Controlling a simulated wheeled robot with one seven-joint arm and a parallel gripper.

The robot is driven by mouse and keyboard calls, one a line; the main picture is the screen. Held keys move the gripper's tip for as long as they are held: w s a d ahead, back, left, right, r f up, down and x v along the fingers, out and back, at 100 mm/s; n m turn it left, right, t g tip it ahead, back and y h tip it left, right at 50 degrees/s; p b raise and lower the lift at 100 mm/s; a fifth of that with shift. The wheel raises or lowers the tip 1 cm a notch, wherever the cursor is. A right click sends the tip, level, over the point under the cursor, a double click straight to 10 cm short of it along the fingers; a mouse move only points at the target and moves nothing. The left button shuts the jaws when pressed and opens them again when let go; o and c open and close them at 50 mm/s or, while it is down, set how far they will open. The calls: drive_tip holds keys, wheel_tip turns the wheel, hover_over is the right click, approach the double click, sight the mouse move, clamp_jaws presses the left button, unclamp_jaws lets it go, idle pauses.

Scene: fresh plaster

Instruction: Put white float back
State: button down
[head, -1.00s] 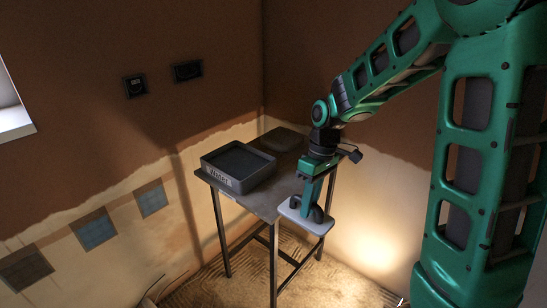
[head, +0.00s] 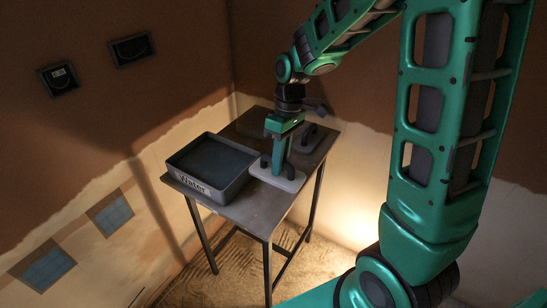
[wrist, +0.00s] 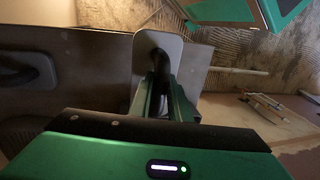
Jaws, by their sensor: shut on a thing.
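The white float (head: 291,184) has a pale flat plate and a dark handle. My gripper (head: 279,168) is shut on its handle and holds it plate down over the table (head: 252,212), just right of the water tray. I cannot tell whether the plate touches the table top. In the wrist view the white float (wrist: 176,58) shows beyond my gripper (wrist: 160,84), which partly hides it.
The black tray labelled Water (head: 215,194) stands on the left of the table. A grey float (head: 311,142) with a dark handle lies at the table's back right. The table's front part is clear. Two dark wall boxes (head: 132,49) are above left.

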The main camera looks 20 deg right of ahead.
sight(278, 179)
drive_tip(key=x, duration=0.3)
drive_tip(key=shift+w+f, duration=0.2)
drive_tip(key=shift+f, duration=0.05)
drive_tip(key=shift+x, duration=1.05)
drive_tip(key=shift+d+f, duration=0.15)
drive_tip(key=shift+f, duration=0.15)
drive_tip(key=c, duration=1.6)
unclamp_jaws()
